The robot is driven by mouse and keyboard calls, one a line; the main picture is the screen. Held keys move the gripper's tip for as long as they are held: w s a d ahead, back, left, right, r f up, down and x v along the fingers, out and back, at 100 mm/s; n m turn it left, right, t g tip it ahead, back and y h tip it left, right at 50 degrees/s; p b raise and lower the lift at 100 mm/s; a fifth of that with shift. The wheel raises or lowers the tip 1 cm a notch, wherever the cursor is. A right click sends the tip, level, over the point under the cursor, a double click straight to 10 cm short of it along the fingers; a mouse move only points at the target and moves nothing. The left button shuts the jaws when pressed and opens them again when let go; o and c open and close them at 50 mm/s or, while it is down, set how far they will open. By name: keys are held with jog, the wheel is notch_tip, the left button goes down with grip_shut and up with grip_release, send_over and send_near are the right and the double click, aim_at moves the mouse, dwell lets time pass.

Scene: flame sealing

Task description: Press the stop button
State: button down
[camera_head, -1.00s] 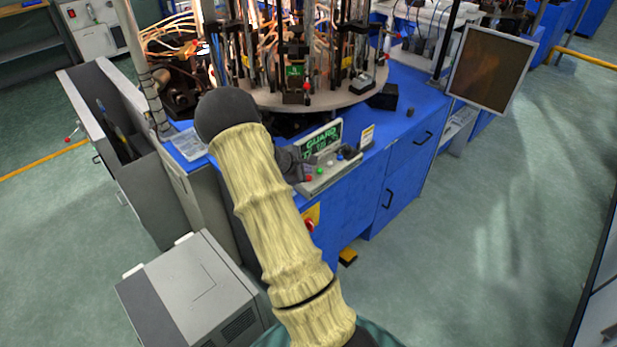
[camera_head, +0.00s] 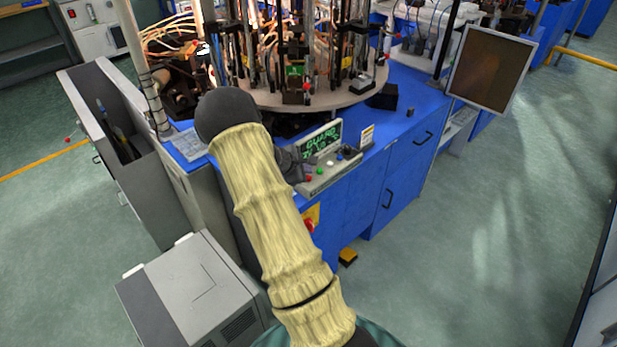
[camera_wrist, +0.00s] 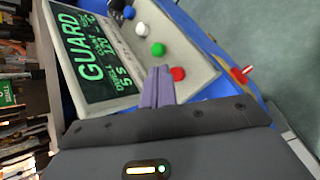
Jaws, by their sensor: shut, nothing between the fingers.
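A sloped grey control panel (camera_head: 334,173) carries a row of coloured buttons and a display. Its red button (camera_wrist: 178,73) is at the near end of the row, beside the green button (camera_wrist: 158,49); the red one also shows in the head view (camera_head: 309,178). No label reading "stop" is legible. My gripper (camera_wrist: 159,70) is shut and empty. Its fingertips appear just left of the red button in the wrist view, below the green one; whether they touch anything cannot be told. In the head view my gripper (camera_head: 291,164) is dark and partly hidden by my arm.
The display (camera_wrist: 85,50) reads "GUARD". White (camera_wrist: 142,28) and blue (camera_wrist: 129,12) buttons continue the row. A larger red knob on a yellow plate (camera_head: 310,222) sits on the blue cabinet front below. The round machine table (camera_head: 330,98) stands behind. Floor at right is clear.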

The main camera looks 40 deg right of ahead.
jog(key=shift+f, duration=0.1)
jog(key=shift+f+b, duration=0.35)
jog(key=shift+b, duration=0.25)
jog(key=shift+f+b, duration=0.5)
jog(key=shift+b, duration=0.05)
dwell(0.7)
jog(key=shift+r, duration=0.2)
jog(key=shift+r+p, duration=0.65)
jog(key=shift+r, duration=0.1)
notch_tip(320, 180, up, 5)
jog(key=p, duration=0.3)
jog(key=shift+p, duration=0.4)
jog(key=shift+a, duration=0.1)
dwell(0.6)
